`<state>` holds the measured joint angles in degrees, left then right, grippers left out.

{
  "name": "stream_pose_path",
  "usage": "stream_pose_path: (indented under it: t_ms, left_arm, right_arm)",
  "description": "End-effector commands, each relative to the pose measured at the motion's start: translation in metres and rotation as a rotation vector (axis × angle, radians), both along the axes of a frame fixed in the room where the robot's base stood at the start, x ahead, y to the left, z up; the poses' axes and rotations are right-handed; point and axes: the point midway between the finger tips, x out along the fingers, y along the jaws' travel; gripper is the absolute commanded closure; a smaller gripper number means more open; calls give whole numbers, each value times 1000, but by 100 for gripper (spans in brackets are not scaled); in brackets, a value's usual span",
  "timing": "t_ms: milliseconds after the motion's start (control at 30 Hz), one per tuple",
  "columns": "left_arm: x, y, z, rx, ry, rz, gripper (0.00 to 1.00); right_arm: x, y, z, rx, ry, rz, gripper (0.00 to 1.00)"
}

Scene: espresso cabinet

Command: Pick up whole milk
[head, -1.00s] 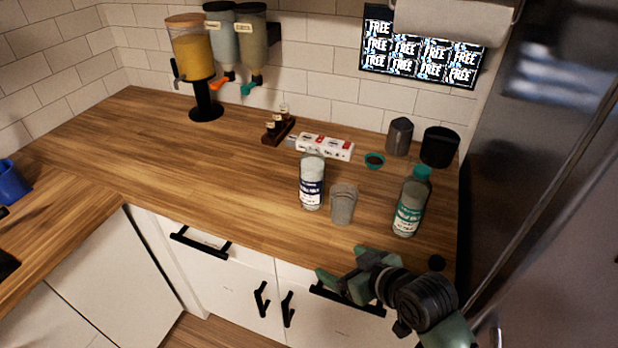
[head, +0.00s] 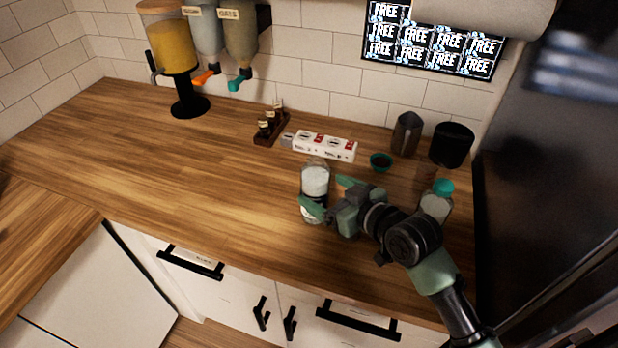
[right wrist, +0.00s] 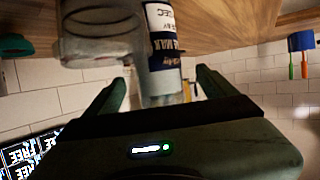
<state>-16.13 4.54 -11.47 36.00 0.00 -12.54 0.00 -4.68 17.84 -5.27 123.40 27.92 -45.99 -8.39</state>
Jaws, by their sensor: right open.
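The whole milk is a clear bottle with a white and dark blue label. It stands upright on the wooden counter (head: 314,180), partly covered by my gripper. In the right wrist view the bottle (right wrist: 163,50) shows inverted, its label partly readable, between the two fingers. My right gripper (head: 326,194) is open, with its fingers reaching around the bottle's sides; I cannot tell whether they touch it. It also shows in the right wrist view (right wrist: 160,90). My left gripper is not in view.
A clear cup (right wrist: 98,35) is close beside the bottle in the right wrist view; my gripper hides it in the head view. A teal-capped bottle (head: 437,205) stands right, partly behind my arm.

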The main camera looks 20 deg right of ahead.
Motion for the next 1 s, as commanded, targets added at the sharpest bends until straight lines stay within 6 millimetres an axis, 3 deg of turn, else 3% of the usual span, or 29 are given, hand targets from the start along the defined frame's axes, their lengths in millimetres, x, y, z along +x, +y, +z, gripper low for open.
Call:
stream_pose_path:
  t_ms: [167,467,700,967,1000]
  left_arm:
    - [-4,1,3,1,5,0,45]
    - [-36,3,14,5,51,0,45]
    - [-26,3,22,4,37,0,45]
    - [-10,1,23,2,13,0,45]
    - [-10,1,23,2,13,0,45]
  right_arm:
    - [9,3,-3,2,2,-1,14]
    - [40,15,-15,3,3,-1,14]
    - [65,24,-28,1,0,0,14]
    - [68,25,-31,-1,1,0,14]
    - [67,25,-31,0,1,0,22]
